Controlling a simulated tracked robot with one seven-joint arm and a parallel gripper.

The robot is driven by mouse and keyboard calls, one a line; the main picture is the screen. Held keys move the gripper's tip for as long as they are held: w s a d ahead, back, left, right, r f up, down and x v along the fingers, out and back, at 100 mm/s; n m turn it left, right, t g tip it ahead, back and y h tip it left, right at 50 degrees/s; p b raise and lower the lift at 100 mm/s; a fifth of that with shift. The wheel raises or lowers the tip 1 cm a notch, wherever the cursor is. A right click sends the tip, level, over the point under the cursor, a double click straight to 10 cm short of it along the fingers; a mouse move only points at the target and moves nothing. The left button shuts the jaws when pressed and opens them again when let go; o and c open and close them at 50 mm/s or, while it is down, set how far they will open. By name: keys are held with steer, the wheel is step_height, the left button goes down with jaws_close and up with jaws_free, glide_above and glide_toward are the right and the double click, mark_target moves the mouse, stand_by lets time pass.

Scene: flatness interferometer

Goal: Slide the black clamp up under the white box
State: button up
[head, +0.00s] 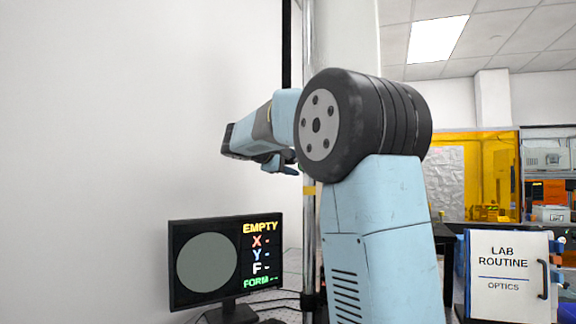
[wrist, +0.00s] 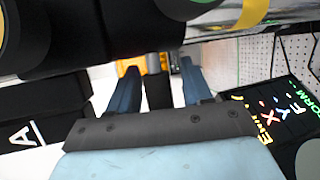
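My gripper (head: 284,164) is raised beside the chrome post (head: 309,225) in the head view, just above a yellow band. In the wrist view its two blue fingers (wrist: 158,68) are apart, one on each side of a narrow dark bar (wrist: 158,94). I see gaps beside the bar, so it does not look gripped. A large black body, seemingly the black clamp (wrist: 100,35), crosses the top of the wrist view by the post. My arm hides that spot in the head view. I cannot clearly make out the white box; a pale upright block (head: 348,35) stands behind the post.
A monitor (head: 225,262) reading "EMPTY" stands low left; it also shows in the wrist view (wrist: 275,108). A black piece lettered "A" (wrist: 45,125) is at the left of the wrist view. A white "LAB ROUTINE" panel (head: 507,275) is at lower right.

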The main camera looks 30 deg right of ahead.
steer(key=v, duration=1.3)
steer(key=shift+a, duration=0.4)
steer(key=shift+f, duration=0.1)
steer(key=s+d+f+y, duration=0.2)
steer(key=s+f+y, duration=0.4)
steer(key=s+f, duration=0.8)
steer(key=s+a+f+m+y, duration=0.2)
steer(key=s+a+f+y, duration=0.1)
steer(key=s+f, duration=0.5)
steer(key=s+a+f+m+y, duration=0.3)
steer(key=s+f+y, duration=0.2)
steer(key=s+f, duration=0.4)
steer(key=shift+s+a+f, duration=0.3)
steer(key=shift+a+f, duration=0.1)
steer(key=shift+f, duration=0.5)
